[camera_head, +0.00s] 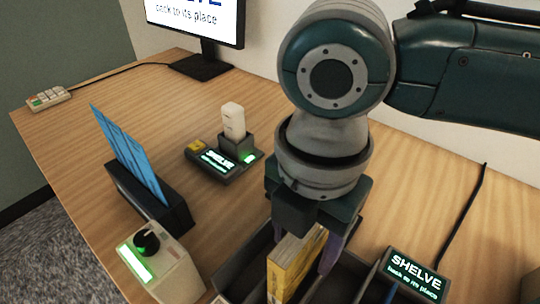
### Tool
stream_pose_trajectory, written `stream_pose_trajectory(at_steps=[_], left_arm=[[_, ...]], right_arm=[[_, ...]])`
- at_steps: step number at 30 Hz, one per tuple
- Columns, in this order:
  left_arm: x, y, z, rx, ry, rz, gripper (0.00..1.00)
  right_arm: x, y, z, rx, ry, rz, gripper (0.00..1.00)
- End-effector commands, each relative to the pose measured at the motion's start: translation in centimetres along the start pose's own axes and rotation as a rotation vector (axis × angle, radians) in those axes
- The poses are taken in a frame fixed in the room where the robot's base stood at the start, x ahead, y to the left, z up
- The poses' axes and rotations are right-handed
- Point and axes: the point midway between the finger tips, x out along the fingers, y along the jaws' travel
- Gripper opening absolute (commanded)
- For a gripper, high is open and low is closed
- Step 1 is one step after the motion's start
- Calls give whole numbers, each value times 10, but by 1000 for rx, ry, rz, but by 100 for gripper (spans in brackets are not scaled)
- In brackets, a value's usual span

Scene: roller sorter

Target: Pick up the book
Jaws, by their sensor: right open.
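A yellow book (296,266) stands upright in a dark open-topped tray (243,271) at the bottom middle. My right gripper (305,250) points down over the book, and its fingers reach down around the book's upper part. The gripper is open. Whether the fingers touch the book cannot be told, as the near side is partly hidden by the gripper body. A small sign reading SHELVE (415,272) stands to the right of the tray. My left gripper does not show.
A dark holder (150,200) with blue folders (128,155) stands at left. Near it are a box with a black knob (147,243) and a scanner-like device in a lit dock (234,122). A monitor (205,67) and keypad (48,98) sit farther back.

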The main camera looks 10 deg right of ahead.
Motion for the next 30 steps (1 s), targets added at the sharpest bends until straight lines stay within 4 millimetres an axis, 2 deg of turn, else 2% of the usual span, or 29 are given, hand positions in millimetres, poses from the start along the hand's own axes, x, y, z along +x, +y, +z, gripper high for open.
stream_pose_trajectory(at_steps=[1, 3, 11, 27, 30], left_arm=[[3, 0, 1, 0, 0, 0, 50], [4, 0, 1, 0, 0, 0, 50], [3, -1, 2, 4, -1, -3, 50], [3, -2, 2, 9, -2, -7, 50], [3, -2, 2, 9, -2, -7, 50]], right_arm=[[9, -1, -1, 0, 1, -3, 62], [14, 0, -1, -2, 0, 0, 62], [16, 0, -1, -2, -1, 1, 62], [15, 0, -1, -1, -1, 1, 2], [15, 0, -1, -1, -1, 1, 0]])
